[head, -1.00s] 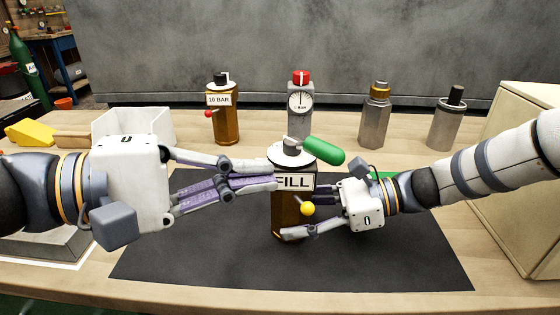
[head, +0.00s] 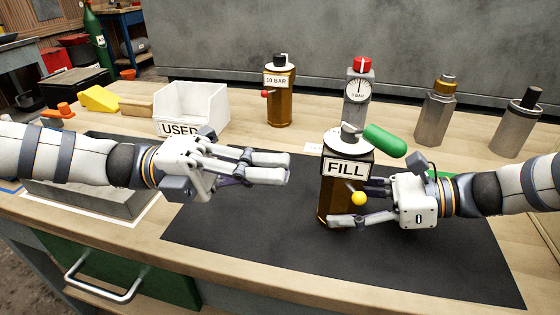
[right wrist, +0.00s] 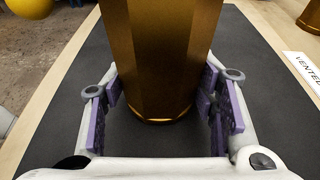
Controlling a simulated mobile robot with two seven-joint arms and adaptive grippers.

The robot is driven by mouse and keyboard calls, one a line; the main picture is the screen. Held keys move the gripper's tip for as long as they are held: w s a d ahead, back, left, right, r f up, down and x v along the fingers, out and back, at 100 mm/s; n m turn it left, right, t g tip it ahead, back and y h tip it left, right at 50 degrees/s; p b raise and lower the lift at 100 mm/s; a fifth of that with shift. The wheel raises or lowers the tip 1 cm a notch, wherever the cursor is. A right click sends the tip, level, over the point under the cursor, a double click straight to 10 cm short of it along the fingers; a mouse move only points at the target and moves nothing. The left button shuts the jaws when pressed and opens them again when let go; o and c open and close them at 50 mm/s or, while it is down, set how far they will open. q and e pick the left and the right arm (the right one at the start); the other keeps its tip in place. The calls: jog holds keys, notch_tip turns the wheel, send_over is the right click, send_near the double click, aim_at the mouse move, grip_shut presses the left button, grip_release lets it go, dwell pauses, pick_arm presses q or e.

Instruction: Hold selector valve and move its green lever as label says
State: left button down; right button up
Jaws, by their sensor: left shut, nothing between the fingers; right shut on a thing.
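My right gripper (head: 350,203) is shut on the lower valve body from the right. In the right wrist view the brass body (right wrist: 160,50) stands between its purple-padded fingers (right wrist: 162,98). My left gripper (head: 287,168) is shut and empty, left of the valve and apart from it.
The valve stands on a black mat (head: 250,240). Behind are a brass 10 BAR unit (head: 279,103), a red-knobbed gauge (head: 358,88) and two metal fittings (head: 437,115) (head: 517,125). A white USED bin (head: 195,100) stands back left. The mat's front left is clear.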

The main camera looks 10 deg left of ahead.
pick_arm(q)
jog(key=w+d+r, duration=0.1)
jog(key=w+d, duration=0.1)
jog(key=d, duration=0.7)
jog(key=shift+w+d+r, duration=0.2)
jog(key=shift+w+r, duration=0.15)
jog(key=shift+w, duration=0.05)
jog(key=shift+w+d, duration=0.3)
jog(key=shift+d, duration=0.3)
jog(key=s+a+f, duration=0.2)
jog(key=s+a, duration=0.2)
jog(key=a, duration=0.8)
jog(key=shift+a, duration=0.2)
